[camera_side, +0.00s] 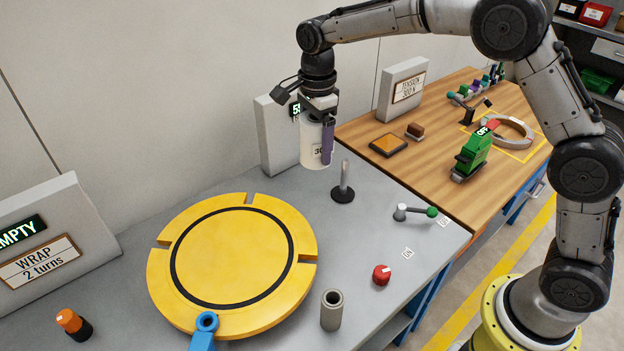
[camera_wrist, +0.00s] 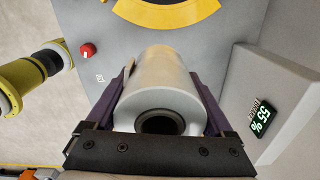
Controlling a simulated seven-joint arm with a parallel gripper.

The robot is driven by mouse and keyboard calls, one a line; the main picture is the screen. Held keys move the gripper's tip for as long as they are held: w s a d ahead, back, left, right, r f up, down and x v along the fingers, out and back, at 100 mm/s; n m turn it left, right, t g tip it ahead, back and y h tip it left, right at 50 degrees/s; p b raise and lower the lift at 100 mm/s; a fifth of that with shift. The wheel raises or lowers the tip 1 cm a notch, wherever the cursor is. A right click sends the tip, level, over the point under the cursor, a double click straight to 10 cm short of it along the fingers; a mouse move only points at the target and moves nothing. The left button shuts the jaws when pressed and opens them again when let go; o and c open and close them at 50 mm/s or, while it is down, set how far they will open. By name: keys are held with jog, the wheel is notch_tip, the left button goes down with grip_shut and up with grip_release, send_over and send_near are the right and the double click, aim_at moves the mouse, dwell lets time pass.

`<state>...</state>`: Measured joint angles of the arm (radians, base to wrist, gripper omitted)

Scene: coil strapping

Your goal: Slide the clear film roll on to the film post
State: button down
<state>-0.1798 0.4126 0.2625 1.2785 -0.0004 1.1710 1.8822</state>
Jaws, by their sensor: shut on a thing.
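The film post (camera_side: 344,178) is a thin grey rod on a dark round base, standing bare on the grey bench. In the side view the roll hangs above and a little left of the post, apart from it. The post is hidden in the wrist view.
A yellow turntable (camera_side: 290,290) fills the bench's left-middle. A display box (camera_side: 277,140) stands behind the roll. A green-knobbed lever (camera_side: 415,211), red knob (camera_side: 381,274) and grey tube (camera_side: 331,310) stand to the right and front. A green tool (camera_side: 473,155) sits on the wooden bench.

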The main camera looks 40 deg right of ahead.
jog(key=w+d+f+m, duration=0.1)
jog(key=w+d, duration=0.1)
jog(key=d, duration=0.5)
jog(key=w+d+f+m, duration=0.1)
jog(key=w+d+m, duration=0.1)
jog(key=d, duration=0.4)
jog(key=shift+w+d+f, duration=0.15)
jog(key=shift+d+f, duration=0.1)
jog(key=shift+d, duration=0.15)
send_over(345, 160)
jog(key=shift+f, duration=2.9)
jog(key=shift+f, duration=4.5)
jog(key=shift+f, duration=0.2)
